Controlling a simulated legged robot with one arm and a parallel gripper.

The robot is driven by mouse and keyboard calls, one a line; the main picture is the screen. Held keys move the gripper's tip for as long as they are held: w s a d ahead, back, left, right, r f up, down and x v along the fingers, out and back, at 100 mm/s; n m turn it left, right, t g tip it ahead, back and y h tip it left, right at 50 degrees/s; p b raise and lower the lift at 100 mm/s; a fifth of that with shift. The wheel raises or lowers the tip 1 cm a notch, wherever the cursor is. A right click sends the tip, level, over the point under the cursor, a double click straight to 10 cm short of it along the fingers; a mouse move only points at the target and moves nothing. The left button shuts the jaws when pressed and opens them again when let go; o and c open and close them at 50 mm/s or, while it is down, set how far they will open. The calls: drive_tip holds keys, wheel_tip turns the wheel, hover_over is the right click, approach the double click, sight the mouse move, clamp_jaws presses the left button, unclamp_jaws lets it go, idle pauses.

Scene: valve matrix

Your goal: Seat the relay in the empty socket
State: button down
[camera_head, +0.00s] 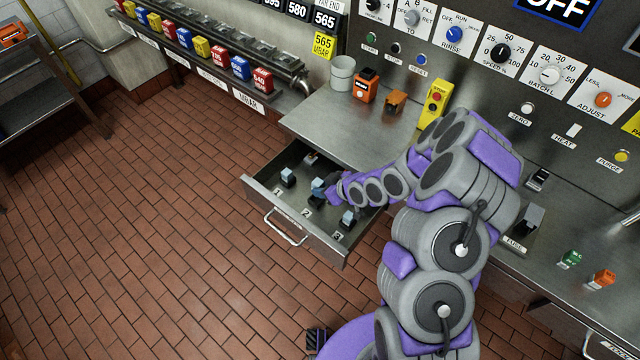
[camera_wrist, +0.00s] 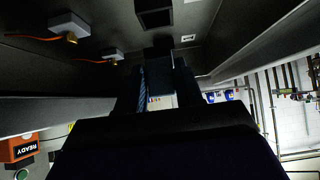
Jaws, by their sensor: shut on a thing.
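An open metal drawer (camera_head: 262,197) under the counter holds small blue-grey blocks on dark bases, with labels 1, 2 and 3 along its front. One block (camera_head: 288,174) stands by label 1 and another (camera_head: 347,217) by label 3. My gripper (camera_head: 328,190) is low inside the drawer, shut on a blue-grey relay (camera_head: 318,185) near label 2. In the wrist view my gripper (camera_wrist: 160,85) shows as dark fingers with a bluish strip of the relay (camera_wrist: 184,85) between them. Whether the relay touches a socket is hidden.
The drawer's front wall and handle (camera_head: 285,232) stick out over the brick floor. The wrist view shows orange cables (camera_wrist: 35,37) nearby.

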drive_tip(key=shift+d+f, duration=0.2)
drive_tip(key=shift+f, duration=0.6)
drive_tip(key=shift+a+f+b, duration=0.2)
drive_tip(key=shift+f+b, duration=0.1)
drive_tip(key=shift+f, duration=0.05)
drive_tip(key=shift+a+f, duration=0.4)
drive_tip(key=shift+a, duration=0.2)
drive_tip(key=shift+d+r, duration=0.1)
drive_tip(key=shift+d, duration=0.55)
drive_tip(key=shift+a, duration=0.85)
drive_tip(key=shift+d, duration=0.4)
drive_tip(key=shift+d, duration=0.1)
drive_tip(key=shift+f, duration=1.2)
